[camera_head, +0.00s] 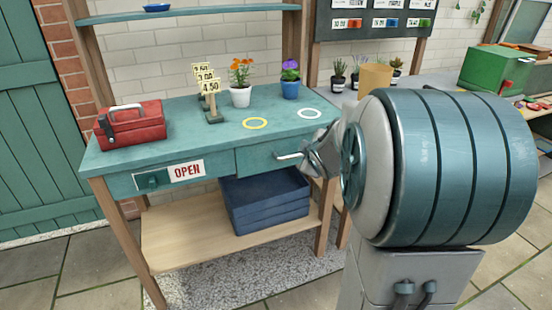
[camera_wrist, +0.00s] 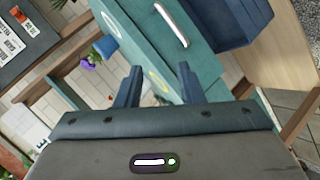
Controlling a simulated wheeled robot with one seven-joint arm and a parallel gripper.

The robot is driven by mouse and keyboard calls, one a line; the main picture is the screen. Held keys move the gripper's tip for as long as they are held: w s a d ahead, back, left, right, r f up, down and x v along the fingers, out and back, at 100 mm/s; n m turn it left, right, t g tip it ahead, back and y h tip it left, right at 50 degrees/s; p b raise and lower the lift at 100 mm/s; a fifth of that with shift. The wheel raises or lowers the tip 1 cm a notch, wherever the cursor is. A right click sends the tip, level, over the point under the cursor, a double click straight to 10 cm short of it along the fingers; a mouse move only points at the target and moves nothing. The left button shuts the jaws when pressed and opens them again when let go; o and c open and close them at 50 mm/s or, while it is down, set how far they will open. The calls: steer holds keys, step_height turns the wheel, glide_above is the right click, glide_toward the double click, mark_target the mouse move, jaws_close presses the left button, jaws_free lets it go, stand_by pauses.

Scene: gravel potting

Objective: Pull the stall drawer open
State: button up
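The stall drawer (camera_head: 262,162) is a teal front under the right part of the teal worktop. It looks shut, flush with the stall's frame. Its pale bar handle (camera_head: 288,156) shows on the front. In the wrist view the handle (camera_wrist: 171,24) lies beyond my fingertips, toward the top of the picture, with nothing around it. My gripper (camera_wrist: 159,68) is open, its two dark fingers apart and empty. In the head view my gripper (camera_head: 311,160) is just right of the handle, partly hidden by my arm. I cannot tell the exact gap there.
A red toolbox (camera_head: 131,126), price signs (camera_head: 208,83), an orange flower pot (camera_head: 240,96) and a purple flower pot (camera_head: 290,88) stand on the worktop. Blue crates (camera_head: 266,205) sit on the lower shelf, below the drawer.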

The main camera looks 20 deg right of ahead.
mark_target(299, 156)
steer(key=w+d+f+n+t+y+b, duration=0.2)
steer(key=w+d+f+n+b, duration=0.15)
steer(key=f, duration=0.25)
steer(key=w+d+f+n+t+y+b, duration=0.2)
steer(key=w+d+f+n+b, duration=0.1)
steer(key=f+n+b, duration=0.25)
steer(key=x, duration=1.3)
steer(key=shift+w+a+f, duration=0.15)
steer(key=shift+w+f, duration=0.1)
steer(key=shift+f, duration=0.05)
steer(key=shift+b, duration=0.3)
jaws_close()
